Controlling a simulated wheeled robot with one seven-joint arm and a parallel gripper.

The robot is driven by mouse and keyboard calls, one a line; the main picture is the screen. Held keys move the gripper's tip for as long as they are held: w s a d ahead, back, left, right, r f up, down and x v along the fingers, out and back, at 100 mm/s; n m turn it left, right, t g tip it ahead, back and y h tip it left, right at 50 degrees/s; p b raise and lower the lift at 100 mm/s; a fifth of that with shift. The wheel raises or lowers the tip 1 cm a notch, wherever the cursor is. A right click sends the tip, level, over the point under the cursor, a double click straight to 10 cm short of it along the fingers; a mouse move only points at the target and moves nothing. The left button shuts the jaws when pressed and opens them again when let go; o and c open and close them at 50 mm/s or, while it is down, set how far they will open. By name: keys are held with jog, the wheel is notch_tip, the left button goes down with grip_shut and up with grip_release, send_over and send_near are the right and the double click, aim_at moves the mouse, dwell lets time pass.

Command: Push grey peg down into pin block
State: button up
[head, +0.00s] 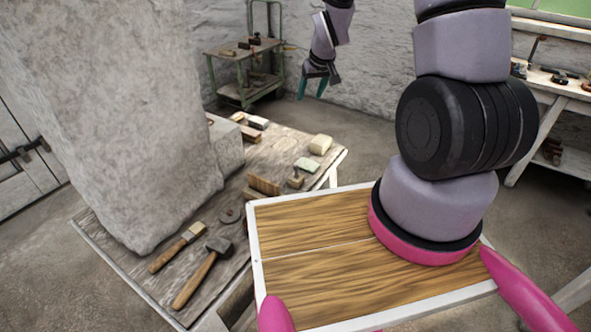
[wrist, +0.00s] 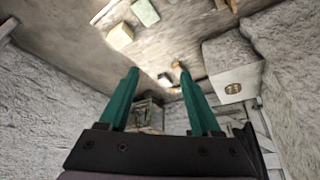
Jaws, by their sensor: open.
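My gripper (head: 311,92) hangs in the air beyond the worktable in the head view, its teal fingers pointing down. In the wrist view my gripper (wrist: 156,69) is open, with nothing between its fingers. A pale grey block (wrist: 226,62) shows to the right of the fingers in the wrist view, apart from them. A small round brownish detail (wrist: 233,88) is on its face, too small to identify. A similar grey block (head: 226,146) stands against the large stone in the head view. I cannot make out the grey peg or identify the pin block for certain.
A large rough stone (head: 115,110) fills the left of the head view. A green trolley (head: 243,68) stands behind, and a white bench (head: 552,90) at right.

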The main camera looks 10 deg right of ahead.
jog(key=n+g, duration=0.1)
jog(key=n, duration=0.1)
send_near(296, 165)
jog(key=x, duration=1)
jog(key=shift+w+f, duration=0.2)
jog(key=shift+f, duration=0.05)
grip_shut()
